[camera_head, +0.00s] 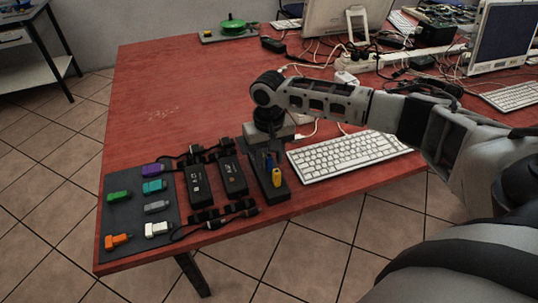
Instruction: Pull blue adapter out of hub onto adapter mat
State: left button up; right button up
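The blue adapter (268,162) stands at the right-hand dark hub (274,196), with a yellow adapter (276,179) in front of it. My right gripper (270,148) points down over the far part of this hub, right at or just above the blue adapter. Its fingers are mostly hidden, so I cannot tell whether they are open or touch the adapter. The dark adapter mat (132,243) lies at the table's left front corner. It carries several adapters: green, orange, teal, grey, white and purple. My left gripper is not in view.
Two more dark hubs (200,190) (233,177) with black cables lie between the mat and the right-hand hub. A white keyboard (345,155) lies close on the right. Monitors and tangled cables fill the back right. The red table (170,90) is clear behind the mat.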

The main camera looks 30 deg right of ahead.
aim_at(269, 155)
grip_shut()
jog(key=c, duration=0.6)
grip_release()
jog(key=shift+c, duration=0.2)
grip_shut()
jog(key=shift+r, duration=0.15)
jog(key=shift+r+p, duration=1.4)
jog(key=shift+p, duration=1.1)
